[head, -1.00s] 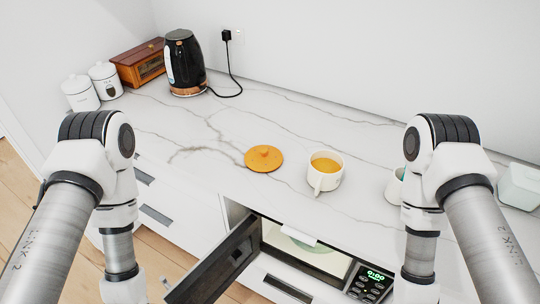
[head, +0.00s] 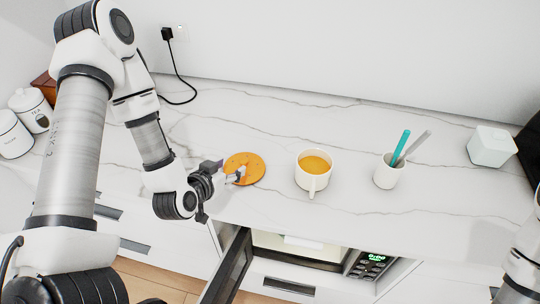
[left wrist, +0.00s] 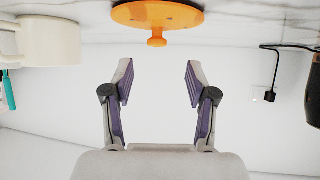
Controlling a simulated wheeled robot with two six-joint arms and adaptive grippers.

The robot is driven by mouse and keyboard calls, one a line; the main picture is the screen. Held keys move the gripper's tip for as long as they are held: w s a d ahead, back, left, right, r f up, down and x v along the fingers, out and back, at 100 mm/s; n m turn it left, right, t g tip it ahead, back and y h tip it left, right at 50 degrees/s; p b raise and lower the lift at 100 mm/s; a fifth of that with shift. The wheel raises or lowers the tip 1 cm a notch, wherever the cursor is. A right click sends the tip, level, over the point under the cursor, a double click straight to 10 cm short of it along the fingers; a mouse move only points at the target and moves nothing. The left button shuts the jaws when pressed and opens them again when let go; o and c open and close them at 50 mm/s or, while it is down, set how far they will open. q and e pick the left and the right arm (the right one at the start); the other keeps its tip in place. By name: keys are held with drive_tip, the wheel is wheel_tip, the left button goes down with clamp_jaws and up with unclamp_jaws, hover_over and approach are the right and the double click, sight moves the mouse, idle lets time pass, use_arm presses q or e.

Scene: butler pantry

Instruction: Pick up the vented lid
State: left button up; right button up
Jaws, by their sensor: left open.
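The orange vented lid (head: 248,164) lies flat on the marble counter, left of the mug. In the left wrist view, which looks inverted, the lid (left wrist: 178,14) is at the top with its round knob pointing down the picture. My left gripper (head: 229,172) is at the lid's near left edge in the head view and hides part of it and its knob. In the left wrist view the two fingers of my left gripper (left wrist: 159,82) are spread apart with nothing between them, and the knob is just beyond the tips. My right gripper is out of view.
A white mug (head: 313,182) of orange liquid stands right of the lid. A cup (head: 386,178) with two sticks stands farther right. An appliance door (head: 231,267) hangs open below the counter. The counter behind the lid is clear.

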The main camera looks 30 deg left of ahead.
sight(243, 161)
use_arm(q)
drive_tip(key=shift+x, duration=0.85)
drive_tip(key=shift+w+b, duration=0.2)
drive_tip(key=shift+b, duration=0.2)
drive_tip(key=shift+w+d+f+p, duration=0.1)
drive_tip(key=shift+w+d+p, duration=0.2)
drive_tip(key=shift+w+p, duration=0.3)
drive_tip(key=x, duration=0.3)
drive_tip(key=shift+w+a+f+p, duration=0.1)
drive_tip(key=shift+f+p, duration=0.15)
drive_tip(key=shift+p, duration=0.1)
drive_tip(key=shift+w+f, duration=0.25)
drive_tip(key=shift+f, duration=0.05)
drive_tip(key=shift+s+r, duration=0.1)
drive_tip(key=shift+s, duration=0.05)
drive_tip(key=shift+c, duration=0.7)
drive_tip(key=shift+s+r, duration=0.1)
drive_tip(key=shift+s, duration=0.05)
clamp_jaws()
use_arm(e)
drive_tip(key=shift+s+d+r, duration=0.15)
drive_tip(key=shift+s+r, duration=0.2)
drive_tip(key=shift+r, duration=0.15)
